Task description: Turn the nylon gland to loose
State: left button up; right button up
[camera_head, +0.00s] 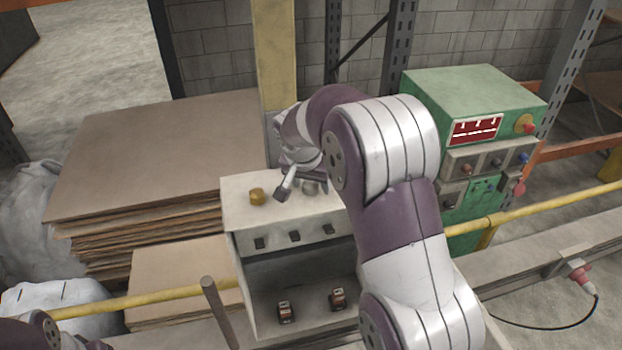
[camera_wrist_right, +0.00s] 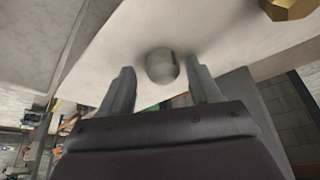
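A grey rounded gland, which I take to be the nylon gland (camera_wrist_right: 162,66), sits on the pale top of an enclosure (camera_head: 238,214). In the head view it is mostly hidden by my right gripper (camera_head: 296,190). In the right wrist view my right gripper (camera_wrist_right: 159,72) is open, with one finger on each side of the gland and a visible gap at both sides. A brass gland (camera_head: 257,196) stands on the same top, to the left; it also shows at the top right of the right wrist view (camera_wrist_right: 290,8). My left gripper is out of view.
The enclosure's open front holds two small dark components (camera_head: 338,299). A green control cabinet (camera_head: 470,95) stands to the right and stacked brown sheets (camera_head: 150,150) to the left. A yellow rail (camera_head: 545,212) and an upright post (camera_head: 215,310) are nearby.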

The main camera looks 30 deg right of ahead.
jog(key=shift+w+f, duration=0.15)
jog(key=shift+w, duration=0.15)
jog(key=c, duration=0.9)
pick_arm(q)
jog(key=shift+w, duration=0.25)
